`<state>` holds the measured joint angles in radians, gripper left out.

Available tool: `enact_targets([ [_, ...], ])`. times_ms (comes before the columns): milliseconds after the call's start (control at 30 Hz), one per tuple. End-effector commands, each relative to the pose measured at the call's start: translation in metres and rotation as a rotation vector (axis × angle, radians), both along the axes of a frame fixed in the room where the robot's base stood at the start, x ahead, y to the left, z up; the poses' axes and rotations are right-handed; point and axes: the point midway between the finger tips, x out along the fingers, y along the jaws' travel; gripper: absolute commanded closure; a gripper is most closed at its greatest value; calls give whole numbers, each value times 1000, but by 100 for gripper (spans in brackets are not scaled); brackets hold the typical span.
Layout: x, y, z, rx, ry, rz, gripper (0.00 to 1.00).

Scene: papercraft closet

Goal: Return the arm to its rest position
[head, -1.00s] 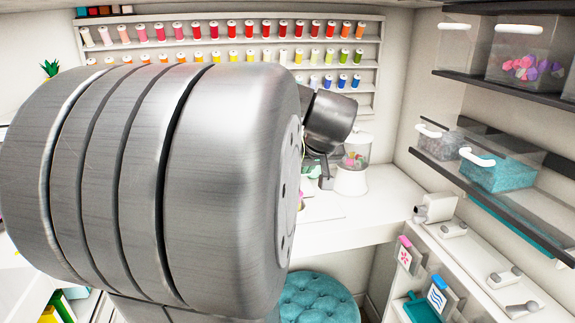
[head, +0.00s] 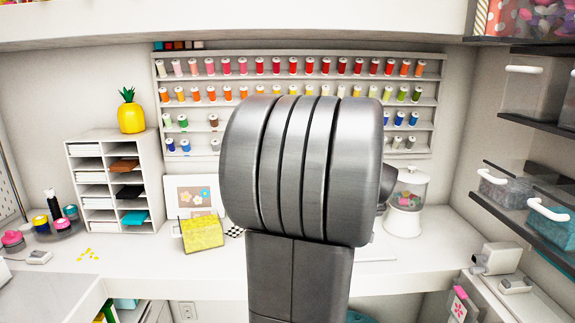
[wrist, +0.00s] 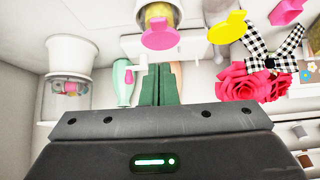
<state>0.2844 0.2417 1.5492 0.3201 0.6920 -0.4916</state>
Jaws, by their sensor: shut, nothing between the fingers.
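My arm (head: 300,170) rises in the middle of the head view, its large grey metal joint in front of the desk and thread rack. My gripper is hidden behind it there. In the wrist view my gripper (wrist: 161,86) shows as two green fingers close together, shut and empty. Beyond the fingers are a mint-green object (wrist: 124,82), pink roses (wrist: 245,85) and a black-and-white checked bow (wrist: 272,48). I cannot tell how near the fingertips are to these.
The white desk (head: 110,262) runs along the wall below the thread rack (head: 440,62). A clear jar (head: 408,190) stands right of my arm. A yellow box (head: 202,234) and a white paper organizer (head: 112,180) stand to its left. Shelves with bins (head: 535,85) line the right wall.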

Motion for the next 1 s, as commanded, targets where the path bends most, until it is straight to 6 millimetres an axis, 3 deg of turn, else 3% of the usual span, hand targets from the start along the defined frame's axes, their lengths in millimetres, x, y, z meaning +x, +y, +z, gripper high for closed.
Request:
enact_targets([
  [100, 4, -2, -25, 1, 1, -2, 100],
  [400, 1, -5, -49, 0, 0, 0, 100],
  [833, 1, -5, -51, 0, 0, 0, 100],
  [1000, 1, -6, -41, 0, -1, 0, 100],
])
